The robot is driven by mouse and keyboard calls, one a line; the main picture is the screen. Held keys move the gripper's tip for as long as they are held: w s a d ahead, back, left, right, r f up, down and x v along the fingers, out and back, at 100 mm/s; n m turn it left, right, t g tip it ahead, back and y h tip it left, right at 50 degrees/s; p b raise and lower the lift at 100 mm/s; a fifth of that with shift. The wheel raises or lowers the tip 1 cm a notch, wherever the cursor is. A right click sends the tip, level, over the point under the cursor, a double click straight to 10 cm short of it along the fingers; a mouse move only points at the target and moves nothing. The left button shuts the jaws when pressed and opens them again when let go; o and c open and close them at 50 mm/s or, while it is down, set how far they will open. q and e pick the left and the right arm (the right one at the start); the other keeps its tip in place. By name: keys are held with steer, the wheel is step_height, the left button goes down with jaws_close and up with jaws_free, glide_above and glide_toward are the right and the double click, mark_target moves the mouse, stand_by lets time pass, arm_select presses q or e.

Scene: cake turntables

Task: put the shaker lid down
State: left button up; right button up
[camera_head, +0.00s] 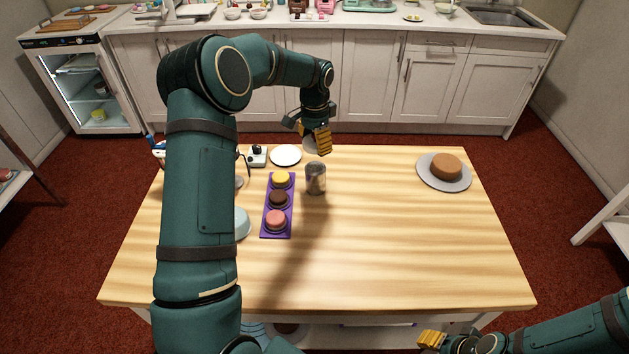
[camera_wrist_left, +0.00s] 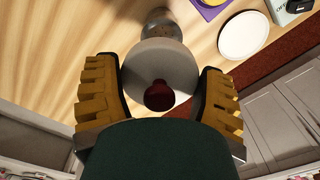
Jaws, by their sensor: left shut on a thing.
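My left gripper (camera_head: 317,139) is shut on the shaker lid (camera_head: 309,147), above the far edge of the table. In the left wrist view the lid (camera_wrist_left: 150,62) is a pale round piece with a dark red middle, between the yellow fingers of the left gripper (camera_wrist_left: 161,95). The grey metal shaker (camera_head: 316,180) stands upright on the table, in front of the gripper in the head view. The shaker (camera_wrist_left: 160,22) shows partly behind the lid in the left wrist view. My right gripper (camera_head: 431,341) is low at the front, only partly shown.
The wooden table (camera_head: 400,260) has free room at its middle and right. A purple tray (camera_head: 266,231) with three small cakes lies left of the shaker. A white plate (camera_head: 286,156) is behind it. A brown cake (camera_head: 446,167) sits on a grey turntable (camera_head: 428,176) at the right.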

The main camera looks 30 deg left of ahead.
arm_select(q)
steer(key=s+d+f, duration=0.1)
steer(key=s+d+f+b, duration=0.1)
steer(key=s+d, duration=0.1)
steer(key=s+d+b, duration=0.1)
steer(key=shift+s+d+f, duration=0.15)
steer(key=shift+s+f, duration=0.2)
steer(key=shift+f, duration=0.05)
steer(key=b, duration=0.3)
glide_toward(314, 238)
step_height(314, 238, down, 8)
steer(key=b, duration=0.2)
steer(key=shift+b, duration=0.3)
steer(key=shift+r, duration=0.15)
steer(key=shift+f, duration=0.2)
steer(key=o, duration=0.8)
